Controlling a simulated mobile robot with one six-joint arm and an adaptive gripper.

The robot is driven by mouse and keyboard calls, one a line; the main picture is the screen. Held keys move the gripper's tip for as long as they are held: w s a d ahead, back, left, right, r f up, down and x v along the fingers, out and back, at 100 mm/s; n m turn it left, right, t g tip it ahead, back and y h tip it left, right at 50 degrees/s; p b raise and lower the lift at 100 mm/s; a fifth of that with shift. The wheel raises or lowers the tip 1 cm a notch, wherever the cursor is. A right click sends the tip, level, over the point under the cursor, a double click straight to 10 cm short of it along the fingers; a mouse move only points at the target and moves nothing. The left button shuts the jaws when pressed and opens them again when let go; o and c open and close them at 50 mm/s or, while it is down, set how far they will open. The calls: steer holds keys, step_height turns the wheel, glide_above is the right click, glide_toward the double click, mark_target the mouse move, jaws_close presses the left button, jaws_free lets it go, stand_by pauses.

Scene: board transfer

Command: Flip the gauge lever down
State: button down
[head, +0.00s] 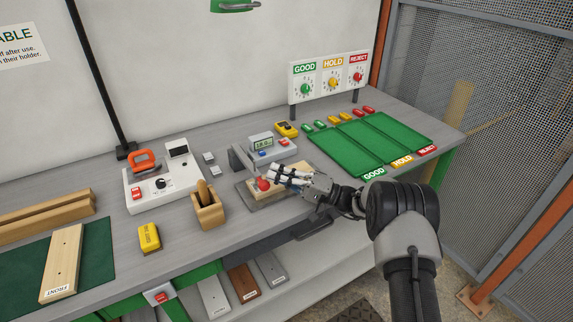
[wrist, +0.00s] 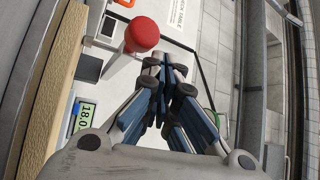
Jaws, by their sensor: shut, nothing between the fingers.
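The gauge lever ends in a round red knob (head: 263,184), seen in the head view just left of my fingertips. The same red knob (wrist: 141,35) is large in the wrist view, at the upper left of the fingertips. My gripper (head: 272,174) reaches in from the right over the gauge's grey base plate (head: 266,204). Its fingers (wrist: 167,66) are together and hold nothing. Whether they touch the knob is unclear. My gripper hides most of the lever arm. The gauge's display (head: 263,143) stands behind and shows as a green readout in the wrist view (wrist: 86,114).
A wooden holder (head: 208,213) and a white device with an orange handle (head: 136,194) stand to the left. Green trays (head: 385,137) lie to the right, below the GOOD, HOLD and REJECT sign (head: 345,69). A yellow block (head: 149,237) lies near the front edge.

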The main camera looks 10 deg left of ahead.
steer(key=shift+s+f+n+y, duration=0.15)
steer(key=shift+f+n, duration=0.1)
steer(key=shift+f, duration=0.35)
steer(key=shift+s+f+n+y, duration=0.15)
steer(key=shift+f+n, duration=0.1)
steer(key=shift+f, duration=0.45)
steer(key=w+r+v, duration=0.1)
steer(key=v, duration=1)
steer(key=shift+s+d, duration=0.2)
steer(key=shift+d, duration=0.4)
